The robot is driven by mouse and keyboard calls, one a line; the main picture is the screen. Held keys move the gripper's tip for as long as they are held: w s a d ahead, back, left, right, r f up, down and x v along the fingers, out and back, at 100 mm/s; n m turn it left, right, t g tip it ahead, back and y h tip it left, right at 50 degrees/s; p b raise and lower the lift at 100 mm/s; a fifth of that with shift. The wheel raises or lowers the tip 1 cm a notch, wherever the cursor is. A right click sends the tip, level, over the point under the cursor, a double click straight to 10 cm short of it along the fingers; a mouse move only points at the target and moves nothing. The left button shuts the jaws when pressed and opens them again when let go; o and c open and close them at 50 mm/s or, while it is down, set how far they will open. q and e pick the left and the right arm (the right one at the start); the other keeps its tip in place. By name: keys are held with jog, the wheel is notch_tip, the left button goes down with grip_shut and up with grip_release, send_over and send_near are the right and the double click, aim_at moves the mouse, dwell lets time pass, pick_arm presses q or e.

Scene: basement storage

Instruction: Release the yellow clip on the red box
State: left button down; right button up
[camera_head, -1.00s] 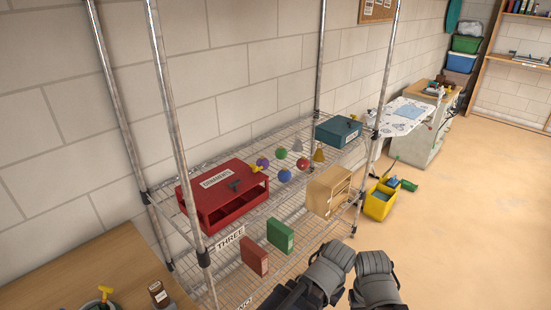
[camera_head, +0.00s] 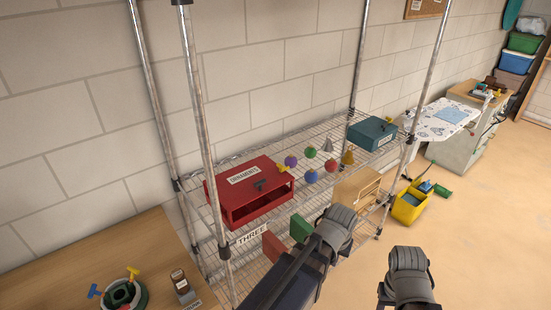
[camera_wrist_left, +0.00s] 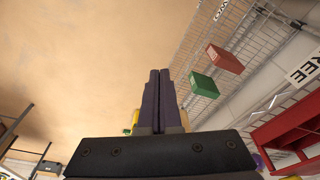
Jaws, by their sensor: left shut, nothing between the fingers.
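The red box (camera_head: 249,212) labelled as ornaments sits on the wire shelf with its front open and a dark handle on top. The yellow clip (camera_head: 284,169) is at the right end of its top. Part of the red box also shows at the right edge of the left wrist view (camera_wrist_left: 285,125). My left gripper (camera_wrist_left: 158,90) is shut and empty, in the air apart from the box. My left arm reaches up in front of the shelf in the head view. My right arm shows at the lower right; its fingers are not visible.
A wooden table (camera_head: 120,255) stands left.

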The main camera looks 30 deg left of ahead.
pick_arm(q)
jog(key=w+a+r+n+t+p, duration=0.2)
jog(key=a+r, duration=0.4)
jog(key=a, duration=0.3)
jog(key=w+a+r+n+t+y+p, duration=0.1)
jog(key=w+a+r+n+p, duration=0.4)
jog(key=a, duration=0.4)
jog(key=w+a+r+n+t+y+p, duration=0.1)
jog(key=w+a+r+n+t+p, duration=0.1)
jog(key=a+r, duration=0.5)
jog(key=w+a+n+p, duration=0.1)
jog(key=w+a+n, duration=0.1)
jog(key=w+a, duration=0.1)
jog(key=shift+t+p, duration=0.3)
pick_arm(e)
notch_tip(320, 180, up, 13)
pick_arm(q)
jog(key=shift+f, duration=0.15)
jog(key=b+x, duration=0.7)
jog(key=x, duration=0.3)
jog(key=shift+b, duration=0.4)
pick_arm(e)
notch_tip(320, 180, down, 8)
jog(key=shift+r, duration=0.15)
jog(key=shift+r, duration=0.1)
